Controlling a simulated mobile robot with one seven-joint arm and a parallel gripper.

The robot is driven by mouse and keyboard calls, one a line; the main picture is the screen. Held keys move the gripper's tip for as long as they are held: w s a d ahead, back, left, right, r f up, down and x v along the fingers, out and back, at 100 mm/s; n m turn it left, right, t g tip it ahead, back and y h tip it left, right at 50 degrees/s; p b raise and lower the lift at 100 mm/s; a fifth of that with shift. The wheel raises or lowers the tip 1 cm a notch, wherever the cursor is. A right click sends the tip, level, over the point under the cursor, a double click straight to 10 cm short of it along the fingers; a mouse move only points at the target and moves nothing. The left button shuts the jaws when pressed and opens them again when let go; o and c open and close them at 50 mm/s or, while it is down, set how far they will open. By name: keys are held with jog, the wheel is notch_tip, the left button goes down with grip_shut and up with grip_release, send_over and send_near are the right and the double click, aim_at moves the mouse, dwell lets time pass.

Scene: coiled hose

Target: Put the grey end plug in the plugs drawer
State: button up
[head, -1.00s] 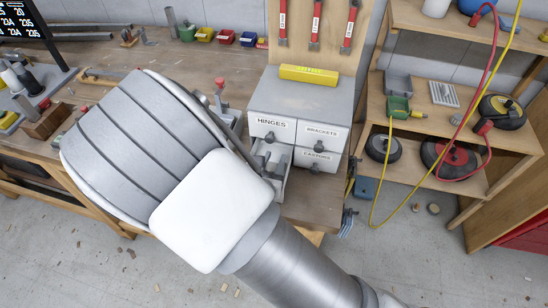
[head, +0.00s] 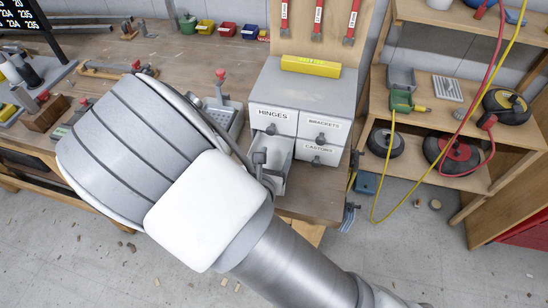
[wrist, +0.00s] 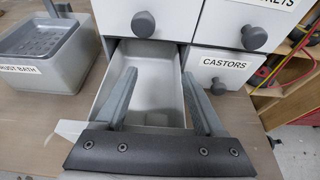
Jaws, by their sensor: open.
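An open grey drawer (wrist: 150,58) is pulled out of a cabinet, below the drawer marked HINGES and left of the one marked CASTORS. Its label is out of sight. In the head view the drawer (head: 278,155) shows beside my arm, which covers much of the bench.
A grey rust bath tray (wrist: 45,48) stands left of the drawer. The closed CASTORS drawer (wrist: 222,70) has a protruding knob. A yellow box (head: 310,65) lies on the cabinet. Shelves with a hose and wheels stand at the right.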

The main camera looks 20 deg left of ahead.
jog(key=v, duration=1.7)
jog(key=shift+s, duration=0.2)
jog(key=shift+d+r, duration=0.1)
jog(key=shift+r, duration=0.05)
